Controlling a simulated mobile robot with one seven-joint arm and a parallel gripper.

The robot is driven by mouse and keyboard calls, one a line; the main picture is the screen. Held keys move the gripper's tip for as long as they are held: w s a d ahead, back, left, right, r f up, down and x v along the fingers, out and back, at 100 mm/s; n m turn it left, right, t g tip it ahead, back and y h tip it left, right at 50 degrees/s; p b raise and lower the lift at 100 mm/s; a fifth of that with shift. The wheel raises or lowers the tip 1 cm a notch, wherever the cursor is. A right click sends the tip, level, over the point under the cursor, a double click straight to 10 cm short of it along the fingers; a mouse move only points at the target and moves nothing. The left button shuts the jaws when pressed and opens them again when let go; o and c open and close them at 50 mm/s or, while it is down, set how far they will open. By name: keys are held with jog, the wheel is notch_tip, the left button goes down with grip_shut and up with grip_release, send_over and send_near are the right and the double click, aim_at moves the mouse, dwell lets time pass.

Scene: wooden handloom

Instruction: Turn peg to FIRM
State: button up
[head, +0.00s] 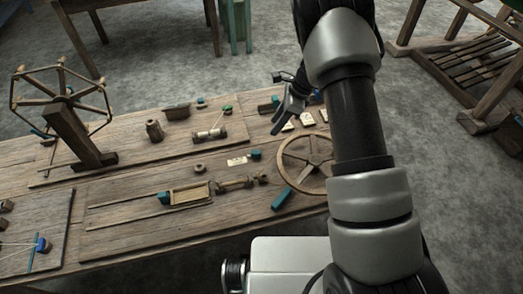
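My gripper (287,117) is dark and small in the head view, held over the far right part of the wooden table, left of my arm. The gap between its fingers is not clear, and I see nothing held for sure. I cannot tell which piece is the peg. A blue knob (43,244) with pale strings sits on the board at the lower left, far from my gripper. A small green-topped piece (227,109) stands by a thread-wound roller (209,135), left of my gripper. No FIRM mark is readable.
A spoked wooden wheel (305,164) lies near my arm. Pale cards (307,119) lie behind it. A wooden reel on a post (75,130) stands tall at the left. A wooden frame (192,193) and spindle (236,184) lie in front. The table (140,178) has bare stretches between pieces.

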aim_at(257, 152)
jog(key=b+x, duration=0.2)
jog(key=x, duration=1.4)
jog(key=shift+s+a+f+b, duration=0.1)
jog(key=shift+f+b, duration=0.25)
jog(key=shift+f, duration=0.05)
grip_shut()
